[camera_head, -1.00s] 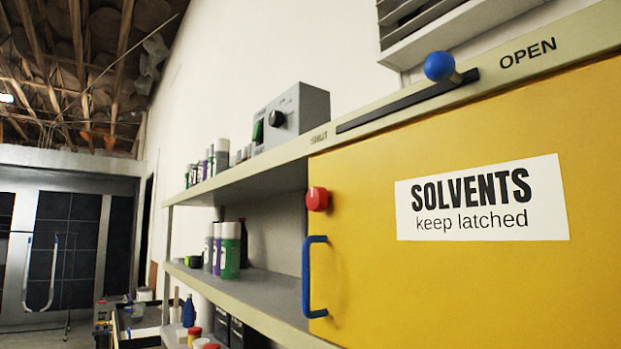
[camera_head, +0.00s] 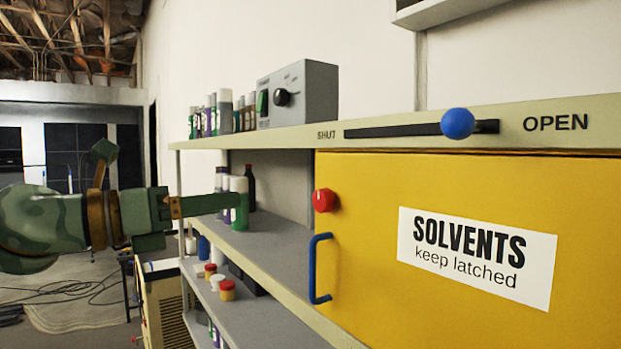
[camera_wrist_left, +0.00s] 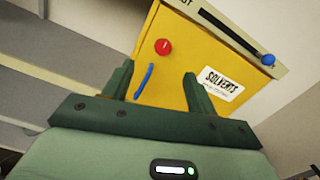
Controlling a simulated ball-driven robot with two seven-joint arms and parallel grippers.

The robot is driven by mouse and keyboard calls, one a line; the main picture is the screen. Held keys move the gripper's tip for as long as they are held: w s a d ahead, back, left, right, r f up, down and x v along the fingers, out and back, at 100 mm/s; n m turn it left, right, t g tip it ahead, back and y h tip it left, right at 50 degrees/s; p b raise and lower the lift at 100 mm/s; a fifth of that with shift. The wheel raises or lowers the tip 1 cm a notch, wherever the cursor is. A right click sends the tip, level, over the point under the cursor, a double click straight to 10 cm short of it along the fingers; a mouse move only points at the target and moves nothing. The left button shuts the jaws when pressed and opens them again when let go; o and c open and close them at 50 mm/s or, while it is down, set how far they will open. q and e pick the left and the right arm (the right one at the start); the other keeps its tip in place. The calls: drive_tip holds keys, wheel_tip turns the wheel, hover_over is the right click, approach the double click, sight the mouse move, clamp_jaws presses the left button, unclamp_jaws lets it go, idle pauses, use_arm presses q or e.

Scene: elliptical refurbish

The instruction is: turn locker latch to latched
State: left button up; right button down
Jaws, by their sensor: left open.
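The yellow locker door (camera_head: 450,290) carries a white sign reading "SOLVENTS keep latched". A red round knob (camera_head: 324,200), the likely latch, sits at its upper left edge, above a blue handle (camera_head: 313,268). In the left wrist view the knob (camera_wrist_left: 163,46) bears a small pale mark; I cannot read its setting. My left gripper (camera_head: 240,201) is left of the locker, in front of the shelves, apart from the knob. In the left wrist view my left gripper (camera_wrist_left: 159,76) has its fingers spread and empty, with the knob beyond them. My right gripper is out of view.
A blue ball slider (camera_head: 457,123) sits in a slot above the door, nearer "OPEN" than "SHUT". A grey box with a dial (camera_head: 305,92) and several cans stand on the shelf top. The lower shelves hold bottles and jars (camera_head: 228,289). The space before the door looks clear.

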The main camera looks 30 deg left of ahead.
use_arm(q)
drive_tip(key=s+d, duration=0.1)
drive_tip(key=p, duration=0.8)
approach(318, 199)
drive_tip(key=shift+m, duration=0.3)
drive_tip(key=x, duration=0.4)
drive_tip(key=shift+w, duration=0.15)
drive_tip(key=shift+p+x, duration=0.5)
drive_tip(key=shift+x, duration=0.45)
drive_tip(key=shift+w+d+f, duration=0.1)
drive_tip(key=shift+w+d, duration=0.1)
drive_tip(key=shift+w, duration=0.4)
drive_tip(key=shift+w+d, duration=0.35)
drive_tip(key=shift+w, duration=0.25)
drive_tip(key=c, duration=1)
